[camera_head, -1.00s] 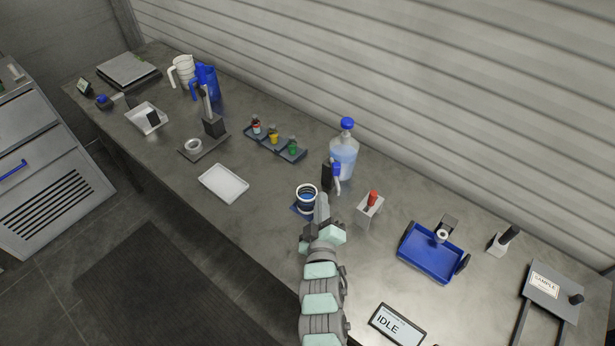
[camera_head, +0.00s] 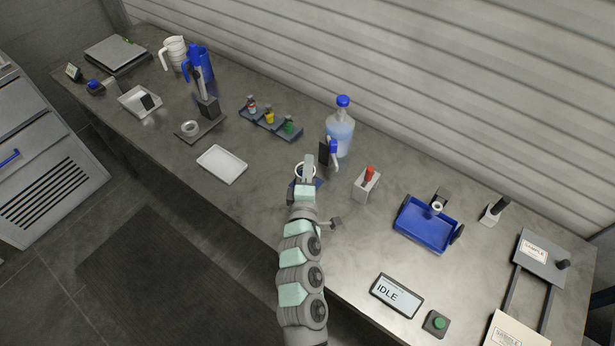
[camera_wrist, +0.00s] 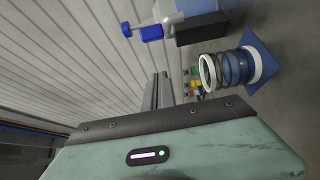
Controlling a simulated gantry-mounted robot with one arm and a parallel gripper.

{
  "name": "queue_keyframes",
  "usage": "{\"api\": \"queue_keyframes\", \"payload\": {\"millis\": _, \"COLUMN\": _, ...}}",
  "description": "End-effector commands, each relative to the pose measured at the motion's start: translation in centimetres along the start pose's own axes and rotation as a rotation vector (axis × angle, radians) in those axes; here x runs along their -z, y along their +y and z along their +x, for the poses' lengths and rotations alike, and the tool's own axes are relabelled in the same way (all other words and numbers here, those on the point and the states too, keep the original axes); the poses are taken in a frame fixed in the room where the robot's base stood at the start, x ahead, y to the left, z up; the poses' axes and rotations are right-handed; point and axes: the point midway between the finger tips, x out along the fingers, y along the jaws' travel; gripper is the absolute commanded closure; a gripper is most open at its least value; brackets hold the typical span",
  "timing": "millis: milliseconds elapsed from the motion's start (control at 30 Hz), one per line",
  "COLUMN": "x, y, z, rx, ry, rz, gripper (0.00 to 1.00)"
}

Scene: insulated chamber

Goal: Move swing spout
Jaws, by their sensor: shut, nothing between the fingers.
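The swing spout (camera_head: 333,149), blue with a pale nozzle, sits on a black block (camera_head: 324,153) in front of the clear bottle (camera_head: 340,132) with its blue cap. In the wrist view the spout's blue part (camera_wrist: 150,33) shows at the upper middle, beside the black block (camera_wrist: 202,29). My gripper (camera_head: 308,163) is shut and empty, left of the spout and apart from it. It partly covers a ringed cup (camera_head: 298,169) on a blue pad. In the wrist view the shut fingers (camera_wrist: 155,92) point away, and the ringed cup (camera_wrist: 232,70) lies to their right.
A grey holder with a red top (camera_head: 370,174) stands right of the spout, and a blue tray (camera_head: 425,228) farther right. Small bottles on a dark rack (camera_head: 270,122) stand at the back left. A white tray (camera_head: 222,165) lies left; the bench between it and my gripper is clear.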

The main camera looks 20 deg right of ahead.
Motion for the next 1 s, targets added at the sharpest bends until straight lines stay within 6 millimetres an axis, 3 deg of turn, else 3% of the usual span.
{"api": "queue_keyframes", "payload": {"millis": 167, "x": -0.4, "y": 0.1, "z": 2.8, "rx": 0.001, "ry": -0.003, "rz": -0.001, "gripper": 1.0}}
{"api": "queue_keyframes", "payload": {"millis": 300, "x": -2.6, "y": 0.2, "z": 3.1, "rx": 0.001, "ry": -0.003, "rz": -0.003, "gripper": 1.0}}
{"api": "queue_keyframes", "payload": {"millis": 433, "x": -3.5, "y": 0.1, "z": 3.3, "rx": 0.0, "ry": 0.0, "rz": -0.001, "gripper": 1.0}}
{"api": "queue_keyframes", "payload": {"millis": 1000, "x": -3.8, "y": 0.0, "z": 3.3, "rx": 0.002, "ry": 0.012, "rz": -0.001, "gripper": 1.0}}
